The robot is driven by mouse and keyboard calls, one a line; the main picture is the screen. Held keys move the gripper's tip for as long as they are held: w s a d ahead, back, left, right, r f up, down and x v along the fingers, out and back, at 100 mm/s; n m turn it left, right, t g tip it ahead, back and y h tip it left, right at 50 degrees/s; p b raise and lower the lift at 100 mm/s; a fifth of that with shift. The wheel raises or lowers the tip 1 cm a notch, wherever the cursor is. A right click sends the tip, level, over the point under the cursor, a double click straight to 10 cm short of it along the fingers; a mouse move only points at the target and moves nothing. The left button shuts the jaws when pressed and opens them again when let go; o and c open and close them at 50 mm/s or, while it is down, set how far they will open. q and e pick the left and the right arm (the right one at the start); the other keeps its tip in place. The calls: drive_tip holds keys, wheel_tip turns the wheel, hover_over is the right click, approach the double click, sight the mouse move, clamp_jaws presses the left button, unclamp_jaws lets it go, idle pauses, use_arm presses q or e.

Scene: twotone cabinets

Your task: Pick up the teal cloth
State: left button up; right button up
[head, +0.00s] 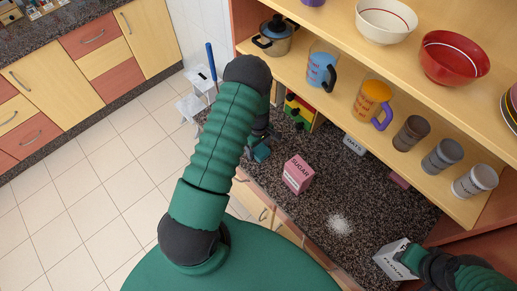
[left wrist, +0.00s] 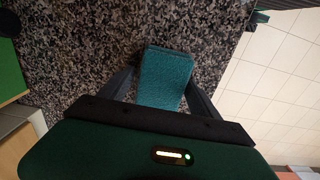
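The teal cloth (left wrist: 165,80) lies on the speckled counter, between the two fingers of my left gripper (left wrist: 163,88) in the left wrist view. The fingers stand apart, one on each side of the cloth; I cannot tell whether they touch it. In the head view, my left gripper (head: 262,143) is low over the counter's left edge, partly hidden behind my arm. A small piece of the cloth (head: 262,153) shows there. My right gripper (head: 428,262) is at the lower right, beside the white flour box; its fingers are not clear.
A pink sugar box (head: 298,174) stands right of my left gripper. White powder (head: 340,224) lies on the counter (head: 325,200). The flour box (head: 392,262) is tilted at lower right. A wooden shelf (head: 335,82) with mugs, bowls and a pot overhangs the back.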

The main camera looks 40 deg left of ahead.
sight(258, 147)
use_arm(q)
drive_tip(key=shift+a, duration=0.15)
drive_tip(key=c, duration=0.5)
drive_tip(key=shift+s+r, duration=0.1)
drive_tip(key=shift+s, duration=0.05)
drive_tip(key=c, duration=0.6)
drive_tip(key=shift+r+b, duration=0.45)
drive_tip(key=shift+r, duration=0.1)
wheel_tip(258, 147, up, 2)
drive_tip(key=shift+r+b, duration=0.15)
drive_tip(key=shift+b, duration=0.5)
drive_tip(key=s+d+b, duration=0.2)
drive_tip(key=s+d, duration=0.2)
drive_tip(key=s, duration=0.3)
drive_tip(key=s+d+r+b, duration=0.1)
drive_tip(key=s+d+b, duration=0.1)
drive_tip(key=s, duration=0.5)
drive_tip(key=shift+d+r, duration=0.3)
drive_tip(key=shift+d, duration=0.6)
